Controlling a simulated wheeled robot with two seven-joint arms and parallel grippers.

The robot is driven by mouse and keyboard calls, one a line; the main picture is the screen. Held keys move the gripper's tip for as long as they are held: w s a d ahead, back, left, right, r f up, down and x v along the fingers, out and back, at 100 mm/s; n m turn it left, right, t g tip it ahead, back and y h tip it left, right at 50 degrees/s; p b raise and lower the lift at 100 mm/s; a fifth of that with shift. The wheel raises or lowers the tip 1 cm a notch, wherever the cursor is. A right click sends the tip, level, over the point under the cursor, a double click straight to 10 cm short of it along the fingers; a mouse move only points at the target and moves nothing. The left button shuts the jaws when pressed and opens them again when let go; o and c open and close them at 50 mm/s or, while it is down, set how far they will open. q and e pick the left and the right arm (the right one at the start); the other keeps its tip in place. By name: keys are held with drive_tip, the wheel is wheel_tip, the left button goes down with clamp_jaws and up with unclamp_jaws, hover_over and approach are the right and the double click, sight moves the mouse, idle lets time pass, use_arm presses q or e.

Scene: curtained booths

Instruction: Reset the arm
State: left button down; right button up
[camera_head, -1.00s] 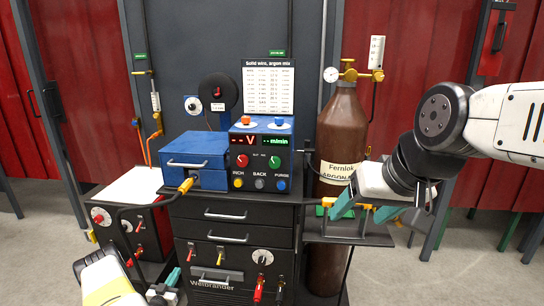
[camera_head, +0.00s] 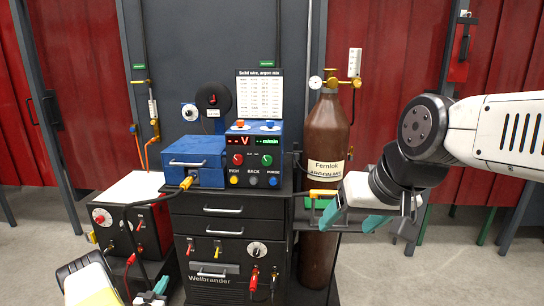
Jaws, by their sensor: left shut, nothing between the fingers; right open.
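My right arm comes in from the right, and its gripper (camera_head: 350,219) has its two teal fingers spread apart with nothing between them. It hangs in front of the small side shelf beside the brown gas cylinder (camera_head: 323,140). My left gripper (camera_head: 154,291) is at the bottom edge, low in front of the red-sided box and the cabinet. Its teal fingertips are close together, with nothing seen between them. Part of it is cut off by the frame.
A black cabinet (camera_head: 222,208) carries a blue control box (camera_head: 255,155) with knobs and displays. A red-sided box (camera_head: 128,225) with cables stands on the left. Red curtains (camera_head: 386,70) hang behind. Grey floor (camera_head: 455,265) is open at the right.

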use_arm(q)
drive_tip(key=w+r+g, duration=0.1)
drive_tip(key=w+r, duration=0.3)
drive_tip(key=r, duration=0.3)
drive_tip(key=w+a+r+g+y, duration=0.1)
drive_tip(key=w+r, duration=0.3)
drive_tip(key=r, duration=0.3)
drive_tip(key=w+r+g, duration=0.1)
drive_tip(key=w+r, duration=0.3)
drive_tip(key=r, duration=0.4)
drive_tip(key=s+d+r+g+y, duration=0.15)
drive_tip(key=d+r, duration=0.25)
drive_tip(key=r, duration=0.6)
drive_tip(key=s+d+r+g, duration=0.1)
drive_tip(key=s+d+r, duration=0.25)
drive_tip(key=r, duration=0.65)
drive_tip(key=s+d+r+n+g, duration=0.1)
drive_tip(key=s+d+r+g, duration=0.1)
drive_tip(key=s+d+r, duration=0.55)
drive_tip(key=s+d+r+g, duration=0.1)
drive_tip(key=s+d+r, duration=0.35)
drive_tip(key=s, duration=0.55)
drive_tip(key=s+d+g+h, duration=0.1)
drive_tip(key=s+d, duration=0.4)
drive_tip(key=s, duration=0.6)
drive_tip(key=s+d+g+h, duration=0.2)
drive_tip(key=s+d, duration=0.3)
drive_tip(key=s, duration=0.6)
drive_tip(key=shift+s+f, duration=0.2)
drive_tip(key=shift+f, duration=0.15)
